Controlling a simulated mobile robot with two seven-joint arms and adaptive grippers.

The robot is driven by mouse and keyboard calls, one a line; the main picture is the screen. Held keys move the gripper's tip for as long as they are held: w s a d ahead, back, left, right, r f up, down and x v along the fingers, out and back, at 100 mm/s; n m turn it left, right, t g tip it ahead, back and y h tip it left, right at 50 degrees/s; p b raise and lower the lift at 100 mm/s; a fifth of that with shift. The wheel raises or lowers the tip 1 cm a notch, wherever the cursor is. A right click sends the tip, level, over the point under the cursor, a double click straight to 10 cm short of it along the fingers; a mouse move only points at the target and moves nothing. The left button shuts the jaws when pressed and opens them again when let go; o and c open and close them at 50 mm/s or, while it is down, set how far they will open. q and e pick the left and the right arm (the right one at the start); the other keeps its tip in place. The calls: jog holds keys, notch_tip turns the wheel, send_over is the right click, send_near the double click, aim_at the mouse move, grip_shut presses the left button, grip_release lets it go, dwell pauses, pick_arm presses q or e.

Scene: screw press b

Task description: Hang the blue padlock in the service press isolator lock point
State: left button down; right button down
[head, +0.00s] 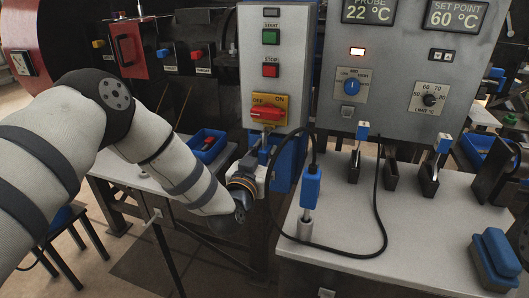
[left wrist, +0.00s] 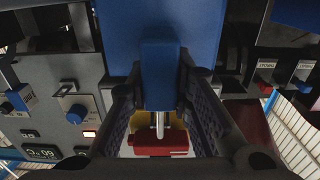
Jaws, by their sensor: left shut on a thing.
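The blue padlock (left wrist: 160,75) is between the fingers of my left gripper (left wrist: 160,100), which is shut on its body. Its metal shackle (left wrist: 160,124) points at the red isolator handle (left wrist: 160,143) and overlaps it in the left wrist view. In the head view my left gripper (head: 262,160) is just below the isolator (head: 268,110), a red handle on a yellow plate marked OFF and ON. The padlock there is small and partly hidden by the gripper. I cannot tell whether the shackle passes through the lock point. My right gripper is not in view.
Green and red buttons (head: 270,70) sit above the isolator on the grey panel. A bench (head: 340,220) at right carries a blue-handled probe (head: 310,190) on a black cable and several upright holders. A blue bin (head: 207,147) stands left. A red box (head: 128,48) is behind my arm.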

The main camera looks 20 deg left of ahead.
pick_arm(q)
jog(key=shift+r, duration=0.1)
jog(key=c, duration=1.4)
grip_release()
jog(key=shift+o, duration=0.2)
jog(key=shift+s, duration=0.1)
jog(key=s, duration=1.1)
jog(key=shift+s+a, duration=0.25)
jog(key=shift+s, duration=0.15)
